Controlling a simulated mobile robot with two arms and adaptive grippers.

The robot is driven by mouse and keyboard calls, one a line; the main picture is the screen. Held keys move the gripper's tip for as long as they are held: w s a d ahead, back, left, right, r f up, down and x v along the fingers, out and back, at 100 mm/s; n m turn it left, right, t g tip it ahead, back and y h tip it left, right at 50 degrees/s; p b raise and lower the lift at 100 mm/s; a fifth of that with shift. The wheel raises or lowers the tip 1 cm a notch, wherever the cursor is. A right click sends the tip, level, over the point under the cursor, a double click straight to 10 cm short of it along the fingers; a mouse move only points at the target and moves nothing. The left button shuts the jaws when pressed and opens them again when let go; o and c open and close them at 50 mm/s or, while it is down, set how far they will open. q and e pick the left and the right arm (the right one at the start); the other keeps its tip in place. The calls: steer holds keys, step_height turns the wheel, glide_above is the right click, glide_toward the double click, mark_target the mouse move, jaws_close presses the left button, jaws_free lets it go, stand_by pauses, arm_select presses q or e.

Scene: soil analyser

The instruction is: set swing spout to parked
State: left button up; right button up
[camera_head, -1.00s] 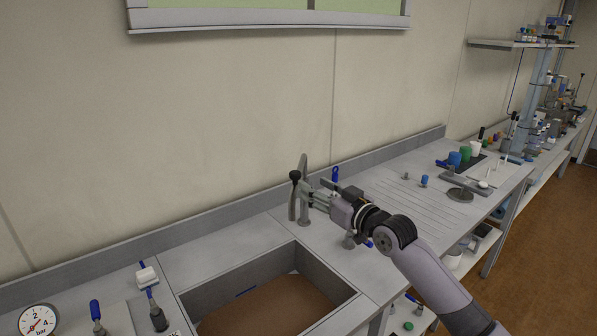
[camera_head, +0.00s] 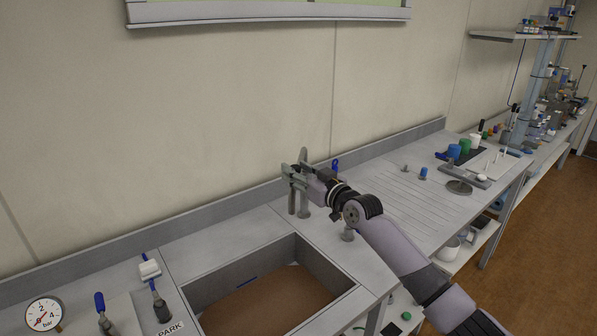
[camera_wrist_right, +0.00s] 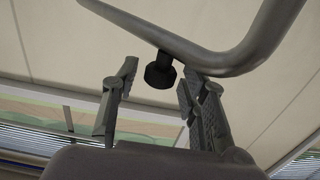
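The swing spout is a grey bent pipe (camera_head: 303,156) standing behind the far right corner of the sink, and its pipe (camera_wrist_right: 240,58) crosses the top of the right wrist view. A black knob (camera_wrist_right: 160,72) hangs from it. My right gripper (camera_head: 290,172) is at the spout, and its fingers hide the knob in the head view. In the right wrist view the gripper (camera_wrist_right: 157,80) is open, with the knob between its fingertips, nearer the right finger; contact cannot be told. My left gripper is not in view.
The sink (camera_head: 195,298) lies left of my right arm. A PARK label (camera_head: 170,328), blue-handled valves (camera_head: 159,303) and a pressure gauge (camera_head: 43,313) are at the lower left. Blue and green containers (camera_head: 465,147) stand on the bench at right. The wall is close behind the spout.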

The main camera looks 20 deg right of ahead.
jaws_close()
stand_by(0.6)
